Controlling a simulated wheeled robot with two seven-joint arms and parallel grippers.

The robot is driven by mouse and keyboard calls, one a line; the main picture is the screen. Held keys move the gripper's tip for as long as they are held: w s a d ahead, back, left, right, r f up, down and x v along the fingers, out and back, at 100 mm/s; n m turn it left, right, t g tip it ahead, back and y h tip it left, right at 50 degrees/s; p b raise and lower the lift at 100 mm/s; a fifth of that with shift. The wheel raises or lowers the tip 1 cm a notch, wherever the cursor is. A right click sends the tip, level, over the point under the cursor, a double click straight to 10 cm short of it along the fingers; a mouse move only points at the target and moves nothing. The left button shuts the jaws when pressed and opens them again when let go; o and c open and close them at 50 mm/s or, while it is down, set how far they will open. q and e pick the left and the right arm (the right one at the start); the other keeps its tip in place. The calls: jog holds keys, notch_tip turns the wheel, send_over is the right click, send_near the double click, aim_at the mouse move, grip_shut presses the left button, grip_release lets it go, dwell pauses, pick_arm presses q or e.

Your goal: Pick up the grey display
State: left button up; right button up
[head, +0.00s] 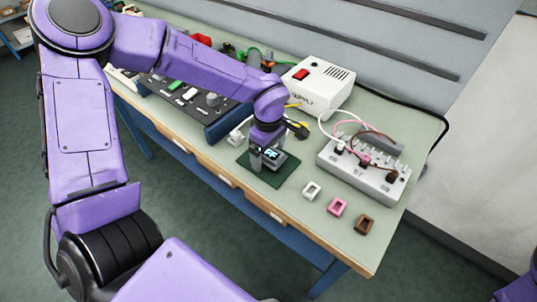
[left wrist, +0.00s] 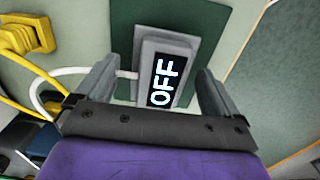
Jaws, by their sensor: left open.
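The grey display (head: 272,155) lies on a dark green mat (head: 264,178) near the table's front edge. Its lit screen reads "OFF". My left gripper (head: 268,158) points down right over it and hides part of it in the head view. In the left wrist view, the display (left wrist: 178,46) lies between the two spread fingers of my left gripper (left wrist: 157,74), with gaps visible at both sides. The gripper is open and holds nothing. A white cable leaves the display's left side there. My right gripper is out of view.
A white power supply (head: 316,88) and a terminal box (head: 362,172) with wires stand to the right. White (head: 311,190), pink (head: 337,207) and brown (head: 364,224) pieces lie nearby. A yellow connector (left wrist: 28,36) is left of the mat in the wrist view.

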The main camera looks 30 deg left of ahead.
pick_arm(q)
jog(key=c, duration=1.1)
jog(key=shift+c, duration=0.2)
jog(key=shift+r, duration=0.1)
